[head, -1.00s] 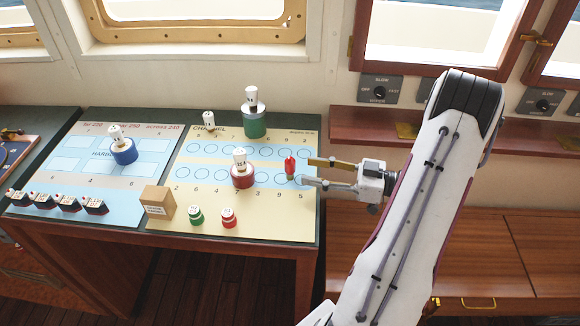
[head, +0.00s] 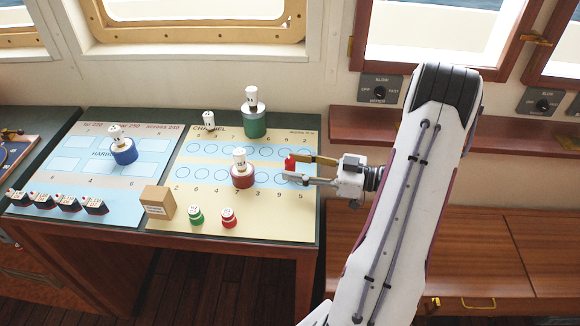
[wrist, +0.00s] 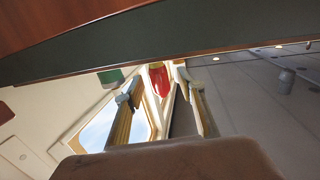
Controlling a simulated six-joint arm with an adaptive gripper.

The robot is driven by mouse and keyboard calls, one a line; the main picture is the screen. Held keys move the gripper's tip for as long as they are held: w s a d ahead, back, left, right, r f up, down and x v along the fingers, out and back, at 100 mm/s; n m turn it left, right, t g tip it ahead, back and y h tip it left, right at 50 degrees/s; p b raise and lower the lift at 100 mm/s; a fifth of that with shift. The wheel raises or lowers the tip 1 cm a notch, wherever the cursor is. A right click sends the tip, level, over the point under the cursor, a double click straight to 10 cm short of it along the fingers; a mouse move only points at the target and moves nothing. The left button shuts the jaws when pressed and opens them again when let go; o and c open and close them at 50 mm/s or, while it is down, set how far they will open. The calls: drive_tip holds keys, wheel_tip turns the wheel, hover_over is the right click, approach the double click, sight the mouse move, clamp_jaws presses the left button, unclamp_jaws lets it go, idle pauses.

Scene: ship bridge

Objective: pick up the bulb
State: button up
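In the wrist view the red bulb (wrist: 158,79) shows between the two fingers, with a gap on each side. My gripper (head: 290,168) reaches in from the right with its fingers spread around the bulb. It also shows in the wrist view (wrist: 155,80), open.
A red-based white-topped piece (head: 242,173) stands left of the bulb. A green cylinder (head: 255,124) stands behind. A cardboard box (head: 157,203), small green (head: 196,215) and red (head: 228,218) pieces stand in front. The table's right edge is close under my gripper.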

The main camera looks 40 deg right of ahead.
drive_tip(key=shift+x, duration=0.95)
drive_tip(key=c, duration=0.9)
